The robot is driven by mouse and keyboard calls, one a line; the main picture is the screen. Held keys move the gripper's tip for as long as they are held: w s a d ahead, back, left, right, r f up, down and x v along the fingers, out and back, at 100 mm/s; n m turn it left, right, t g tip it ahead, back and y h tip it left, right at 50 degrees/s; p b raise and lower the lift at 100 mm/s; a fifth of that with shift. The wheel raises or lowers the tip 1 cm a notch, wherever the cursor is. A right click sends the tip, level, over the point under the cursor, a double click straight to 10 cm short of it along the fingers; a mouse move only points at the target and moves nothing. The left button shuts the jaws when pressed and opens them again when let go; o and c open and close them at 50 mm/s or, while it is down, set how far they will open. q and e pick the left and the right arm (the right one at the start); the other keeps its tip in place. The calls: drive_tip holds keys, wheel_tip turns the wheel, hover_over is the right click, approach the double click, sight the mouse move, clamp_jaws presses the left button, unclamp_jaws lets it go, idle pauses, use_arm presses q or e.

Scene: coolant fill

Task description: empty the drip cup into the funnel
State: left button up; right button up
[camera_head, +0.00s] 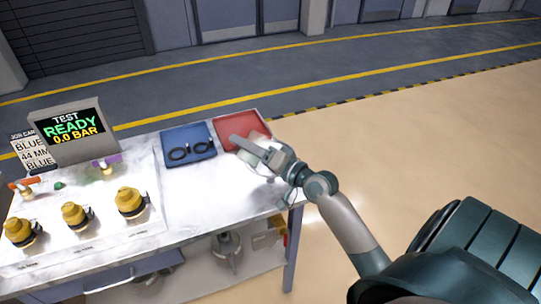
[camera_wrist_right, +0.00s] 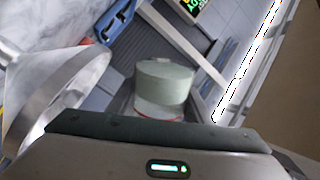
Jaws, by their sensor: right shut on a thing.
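My right gripper (camera_head: 243,145) reaches in over the right end of the bench, beside the red tray. It is shut on what looks like the drip cup, a pale green-grey cylinder (camera_wrist_right: 165,85) with a clear lower part and a red line, seen in the right wrist view. The fingers are largely hidden there. A pale, cone-shaped piece with a wide round mouth, apparently the funnel (camera_wrist_right: 55,90), fills the left of that view, close to the cup but apart in the picture. I cannot tell the cup's tilt or its contents. My left gripper is out of view.
A red tray (camera_head: 250,124) and a blue tray (camera_head: 202,158) with dark rings lie at the bench's back. Several yellow-topped fittings (camera_head: 128,198) stand at left, before a display (camera_head: 75,132) reading TEST READY 0.0 BAR. The white bench top (camera_head: 190,208) is clear right of them.

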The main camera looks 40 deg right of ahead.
drive_tip(key=shift+r+m+p, duration=0.3)
drive_tip(key=shift+m+p, duration=0.15)
drive_tip(key=shift+m, duration=0.05)
drive_tip(key=shift+d+f+m, duration=0.15)
drive_tip(key=shift+f+m, duration=0.25)
drive_tip(key=shift+m, duration=0.5)
idle(0.7)
drive_tip(key=shift+w+d+r+m+p, duration=0.2)
drive_tip(key=shift+d+r+m+p, duration=0.25)
drive_tip(key=shift+d+m+p, duration=0.3)
idle(0.6)
drive_tip(key=shift+d+f+m+p, duration=0.15)
drive_tip(key=shift+f+m+p, duration=0.35)
drive_tip(key=shift+m, duration=0.45)
idle(0.4)
drive_tip(key=n+b, duration=0.1)
drive_tip(key=a+n+b, duration=0.1)
drive_tip(key=n+b, duration=0.1)
drive_tip(key=shift+s+a+f, duration=0.15)
drive_tip(key=shift+a+f, duration=0.15)
drive_tip(key=shift+a+r+n, duration=0.15)
drive_tip(key=shift+r+n, duration=0.1)
drive_tip(key=shift+n, duration=0.05)
drive_tip(key=shift+r, duration=0.1)
